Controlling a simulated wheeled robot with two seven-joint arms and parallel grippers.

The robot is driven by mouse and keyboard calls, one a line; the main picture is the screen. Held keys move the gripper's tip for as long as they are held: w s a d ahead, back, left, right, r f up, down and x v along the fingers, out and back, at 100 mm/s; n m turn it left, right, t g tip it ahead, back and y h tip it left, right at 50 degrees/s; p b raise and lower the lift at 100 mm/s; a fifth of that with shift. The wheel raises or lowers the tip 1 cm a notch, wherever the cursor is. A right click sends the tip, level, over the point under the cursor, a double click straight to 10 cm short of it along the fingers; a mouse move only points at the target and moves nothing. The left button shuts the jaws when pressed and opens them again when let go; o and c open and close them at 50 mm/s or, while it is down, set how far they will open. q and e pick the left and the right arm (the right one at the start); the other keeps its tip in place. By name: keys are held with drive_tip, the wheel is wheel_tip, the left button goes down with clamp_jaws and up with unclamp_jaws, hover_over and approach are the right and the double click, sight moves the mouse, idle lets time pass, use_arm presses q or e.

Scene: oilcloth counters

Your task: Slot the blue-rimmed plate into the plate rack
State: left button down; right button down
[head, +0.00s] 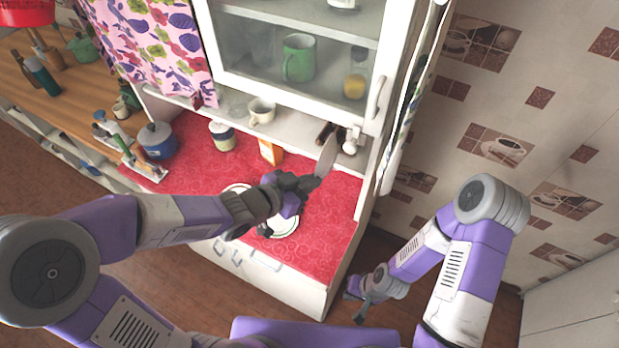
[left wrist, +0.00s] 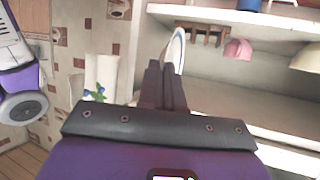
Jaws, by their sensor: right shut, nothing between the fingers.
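My left gripper (head: 308,184) is above the red counter, shut on the blue-rimmed plate (head: 326,156). The plate stands up from the fingers, nearly edge-on. In the left wrist view the plate (left wrist: 178,48) shows its blue rim beyond the closed fingers (left wrist: 165,88). The brown wooden plate rack (head: 325,132) is at the back of the counter under the cabinet. It also shows in the left wrist view (left wrist: 205,32), just right of the plate and apart from it or behind it; I cannot tell the gap. My right gripper (head: 359,308) is shut and empty, low beside the counter.
White crockery (head: 285,226) lies on the red counter (head: 325,240), partly hidden under my left arm. A cream cup (head: 262,111), a jar (head: 222,135) and an orange-and-white box (head: 270,151) stand near the back. The glass-doored cabinet (head: 290,75) hangs low over the rack.

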use_arm(q)
drive_tip(key=shift+w+a+r+g+p, duration=0.1)
drive_tip(key=shift+w+r+g+p, duration=0.15)
drive_tip(key=shift+p, duration=0.6)
drive_tip(key=shift+w+d+f, duration=0.25)
drive_tip(key=shift+w+d, duration=0.7)
drive_tip(key=shift+w, duration=1.35)
drive_tip(key=shift+w+d+f, duration=0.25)
drive_tip(key=shift+w+d, duration=0.75)
drive_tip(key=shift+w, duration=1.25)
drive_tip(key=shift+w+d+f, duration=0.25)
drive_tip(key=shift+w+d, duration=0.7)
drive_tip(key=shift+w, duration=1.35)
drive_tip(key=shift+f+b, duration=0.5)
drive_tip(key=shift+f, duration=0.2)
